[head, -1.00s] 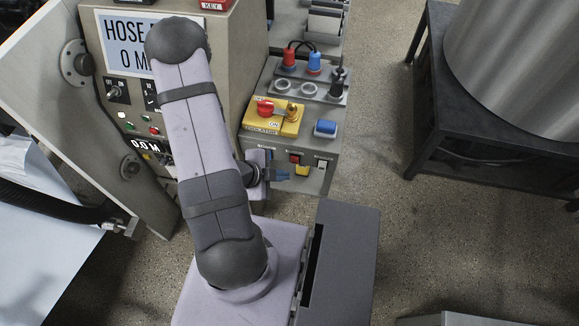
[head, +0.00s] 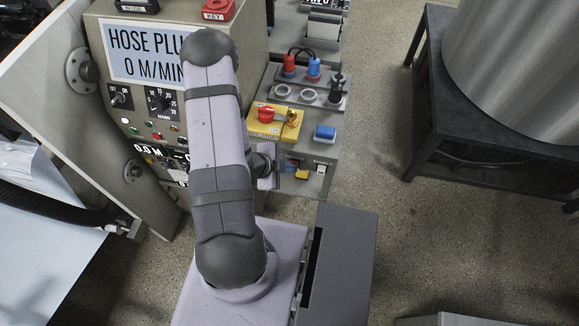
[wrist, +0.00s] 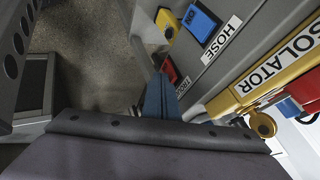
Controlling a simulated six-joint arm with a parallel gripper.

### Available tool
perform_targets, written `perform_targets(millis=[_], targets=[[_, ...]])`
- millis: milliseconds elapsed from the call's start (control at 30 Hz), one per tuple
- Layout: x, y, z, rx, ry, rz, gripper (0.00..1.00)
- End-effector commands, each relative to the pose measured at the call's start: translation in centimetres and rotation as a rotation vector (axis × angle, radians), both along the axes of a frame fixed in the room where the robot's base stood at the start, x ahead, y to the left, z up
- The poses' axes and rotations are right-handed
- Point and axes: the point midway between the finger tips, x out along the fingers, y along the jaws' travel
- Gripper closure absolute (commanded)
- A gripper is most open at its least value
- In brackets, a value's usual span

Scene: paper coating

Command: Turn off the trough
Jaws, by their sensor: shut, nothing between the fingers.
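The trough switch (wrist: 168,68) is a small red switch on the front face of the grey control box. Its label is partly covered by my fingers in the wrist view. My gripper (wrist: 160,96) has blue fingers, shut and empty, with the tips right by the red switch. I cannot tell whether they touch it. In the head view my gripper (head: 289,168) is at the box's front face, right of my forearm, and largely covers the red switch. Which way the switch is set is not clear.
A yellow isolator box (head: 263,129) with a red handle sits on top of the control box. A blue switch (wrist: 200,20) and a yellow one (wrist: 165,22) are near the red switch. A dark metal stand (head: 425,130) bears a large drum at the right.

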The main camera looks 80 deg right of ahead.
Motion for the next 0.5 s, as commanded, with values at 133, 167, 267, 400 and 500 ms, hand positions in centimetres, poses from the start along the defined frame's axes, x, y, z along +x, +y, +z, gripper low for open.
perform_targets(millis=[133, 167, 267, 400, 500], targets=[[0.02, -0.92, 0.24, -0.005, -0.001, -0.001, 1.0], [0.03, -0.71, 0.21, 0.0, 0.0, 0.001, 1.0], [0.03, -0.7, 0.23, -0.002, 0.0, 0.001, 1.0], [0.03, -0.74, 0.32, -0.003, 0.001, 0.001, 1.0], [0.04, -0.76, 0.56, -0.004, 0.0, 0.001, 1.0]])
